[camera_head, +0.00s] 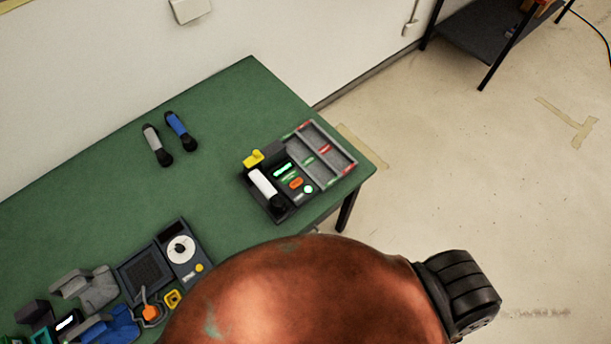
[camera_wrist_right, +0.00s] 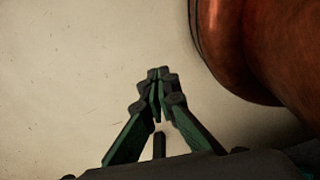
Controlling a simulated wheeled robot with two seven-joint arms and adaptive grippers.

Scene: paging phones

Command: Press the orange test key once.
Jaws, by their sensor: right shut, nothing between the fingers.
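A dark paging phone console (camera_head: 277,207) stands near the right end of the green table in the head view. It carries a white handset (camera_head: 263,184), a yellow part at its top left, and small lit green displays. A small orange key (camera_head: 296,182) sits on its face, right of the handset, with a round green-lit button just below it. My right gripper (camera_wrist_right: 158,76) shows only in the right wrist view. Its fingers are shut and empty over bare pale floor, with no console in that view. My left gripper is in neither view.
Joined to the console is a grey sectioned tray (camera_head: 324,148) with red and green marks. Two handles, grey (camera_head: 157,146) and blue (camera_head: 181,132), lie at the back. Several devices, including a dial unit (camera_head: 181,250), crowd the lower left. The green table (camera_head: 225,115) is clear between them.

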